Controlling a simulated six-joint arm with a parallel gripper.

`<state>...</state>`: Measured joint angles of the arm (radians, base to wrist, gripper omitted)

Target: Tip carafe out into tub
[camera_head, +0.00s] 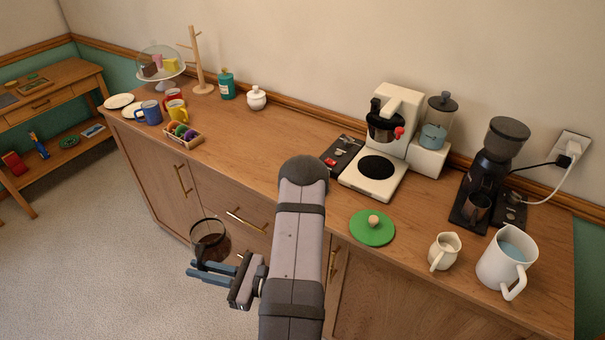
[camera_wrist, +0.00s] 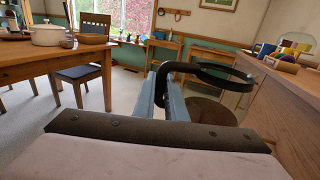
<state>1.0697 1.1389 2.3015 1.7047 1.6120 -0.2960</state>
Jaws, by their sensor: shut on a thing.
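The carafe (camera_head: 209,238) is a clear glass jug with a black rim and dark brown coffee inside. It hangs roughly upright in the air in front of the counter's drawers. In the wrist view, its black handle and rim show at right, with the coffee (camera_wrist: 212,112) below. My gripper (camera_head: 204,271) has blue fingers and is shut on the carafe's handle; the fingers also show in the wrist view (camera_wrist: 167,95). I cannot pick out a tub in either view.
The wooden counter (camera_head: 245,135) holds a coffee maker (camera_head: 390,115), a grinder (camera_head: 495,160), a white pitcher (camera_head: 505,265), a small jug (camera_head: 444,252), a green lid (camera_head: 372,228) and mugs (camera_head: 150,112). The wrist view shows a dining table (camera_wrist: 60,68) with a white pot (camera_wrist: 47,35). Open floor lies between.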

